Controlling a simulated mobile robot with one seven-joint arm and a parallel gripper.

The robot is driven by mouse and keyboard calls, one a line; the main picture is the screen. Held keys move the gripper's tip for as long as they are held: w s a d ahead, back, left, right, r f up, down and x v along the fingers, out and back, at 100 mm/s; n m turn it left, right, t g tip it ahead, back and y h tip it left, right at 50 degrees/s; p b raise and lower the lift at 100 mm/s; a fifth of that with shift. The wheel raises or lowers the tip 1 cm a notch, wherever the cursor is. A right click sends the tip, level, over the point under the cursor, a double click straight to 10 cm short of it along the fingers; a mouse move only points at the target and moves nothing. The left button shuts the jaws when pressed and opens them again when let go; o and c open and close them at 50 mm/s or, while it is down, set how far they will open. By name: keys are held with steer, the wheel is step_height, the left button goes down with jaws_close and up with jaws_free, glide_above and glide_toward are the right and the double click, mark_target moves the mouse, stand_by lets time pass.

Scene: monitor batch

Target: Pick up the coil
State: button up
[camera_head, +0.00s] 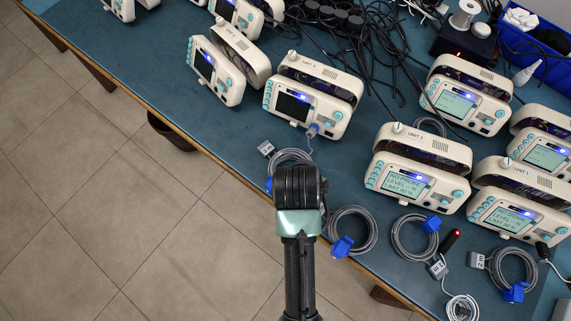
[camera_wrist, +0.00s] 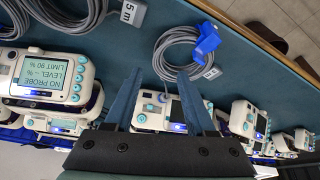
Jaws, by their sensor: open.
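Several grey cable coils with blue plugs lie on the blue bench mat, and I cannot tell which one is meant. The nearest coil (camera_head: 288,158) is partly hidden behind my gripper (camera_head: 298,188) in the head view. In the wrist view this grey coil (camera_wrist: 178,58) lies just beyond the fingers, with a blue plug (camera_wrist: 206,40) on it and a grey tag (camera_wrist: 212,73) beside it. My gripper (camera_wrist: 158,82) is open, its two blue fingers apart with nothing held. Another coil (camera_head: 372,216) lies to the right in the head view.
A monitor marked Unit 3 (camera_head: 313,93) stands behind the near coil. The Unit 2 monitor (camera_head: 416,165) and Unit 1 monitor (camera_head: 520,197) stand to the right. A black cable tangle (camera_head: 375,55) lies at the back. The bench edge (camera_head: 215,157) runs diagonally, with tiled floor below.

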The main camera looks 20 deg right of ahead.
steer(key=x, duration=1)
steer(key=shift+w+f, duration=0.15)
jaws_close()
